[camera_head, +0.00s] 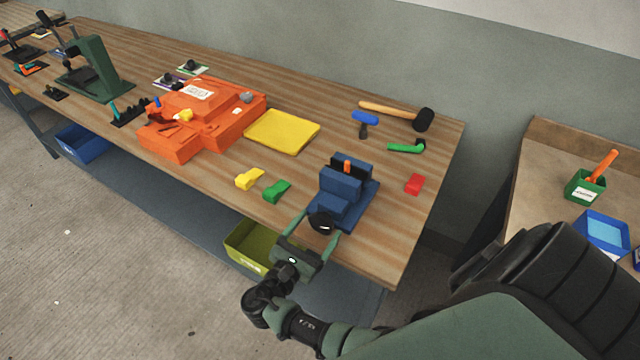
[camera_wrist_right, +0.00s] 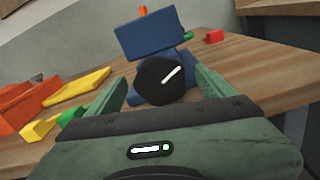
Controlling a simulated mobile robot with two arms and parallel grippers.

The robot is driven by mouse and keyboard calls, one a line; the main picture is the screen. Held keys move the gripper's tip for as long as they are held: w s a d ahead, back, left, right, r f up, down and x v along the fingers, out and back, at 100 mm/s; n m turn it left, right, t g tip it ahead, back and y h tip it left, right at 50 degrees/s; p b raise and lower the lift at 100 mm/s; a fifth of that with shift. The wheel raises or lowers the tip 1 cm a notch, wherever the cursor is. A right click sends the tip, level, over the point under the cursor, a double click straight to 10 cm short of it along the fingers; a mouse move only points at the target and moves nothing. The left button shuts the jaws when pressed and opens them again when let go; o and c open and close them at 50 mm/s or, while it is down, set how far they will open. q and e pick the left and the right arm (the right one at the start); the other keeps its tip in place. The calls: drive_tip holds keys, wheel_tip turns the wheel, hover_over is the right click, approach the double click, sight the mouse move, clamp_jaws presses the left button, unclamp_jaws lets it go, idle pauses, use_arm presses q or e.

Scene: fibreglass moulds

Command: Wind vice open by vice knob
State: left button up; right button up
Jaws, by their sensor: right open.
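The blue vice (camera_head: 343,188) stands near the front edge at the right end of the workbench, with an orange piece (camera_head: 347,166) upright at its jaws. Its round black vice knob (camera_head: 321,222) faces the front edge. In the right wrist view the knob (camera_wrist_right: 161,80) shows a white mark and lies between the two green fingers. My right gripper (camera_head: 320,226) is open, with one finger on each side of the knob. I cannot tell whether either finger touches it. The blue vice body (camera_wrist_right: 150,36) rises behind the knob. My left gripper is not in view.
A yellow tray (camera_head: 282,132), an orange mould (camera_head: 203,118), yellow block (camera_head: 249,179) and green block (camera_head: 277,190) lie left of the vice. A red block (camera_head: 414,184), green-handled tool (camera_head: 406,147) and hammer (camera_head: 398,111) lie right and behind. An olive bin (camera_head: 246,248) sits below.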

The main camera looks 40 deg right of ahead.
drive_tip(key=shift+w+d, duration=0.2)
drive_tip(key=shift+d, duration=0.35)
drive_tip(key=c, duration=1.4)
drive_tip(key=n+p, duration=0.2)
drive_tip(key=shift+w+r+n+p, duration=0.1)
drive_tip(key=shift+r+n+p, duration=0.1)
drive_tip(key=shift+n+p, duration=0.15)
drive_tip(key=n+p, duration=0.1)
drive_tip(key=n, duration=0.1)
drive_tip(key=shift+n+p, duration=0.35)
drive_tip(key=shift+p, duration=0.05)
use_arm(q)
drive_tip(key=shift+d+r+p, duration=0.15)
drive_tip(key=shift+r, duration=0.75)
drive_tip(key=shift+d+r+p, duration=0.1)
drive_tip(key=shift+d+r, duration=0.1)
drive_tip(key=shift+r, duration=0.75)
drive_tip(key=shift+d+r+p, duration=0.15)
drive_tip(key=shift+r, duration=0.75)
use_arm(e)
drive_tip(key=shift+w+f+n, duration=0.1)
drive_tip(key=shift+f+n, duration=0.05)
drive_tip(key=shift+n, duration=0.55)
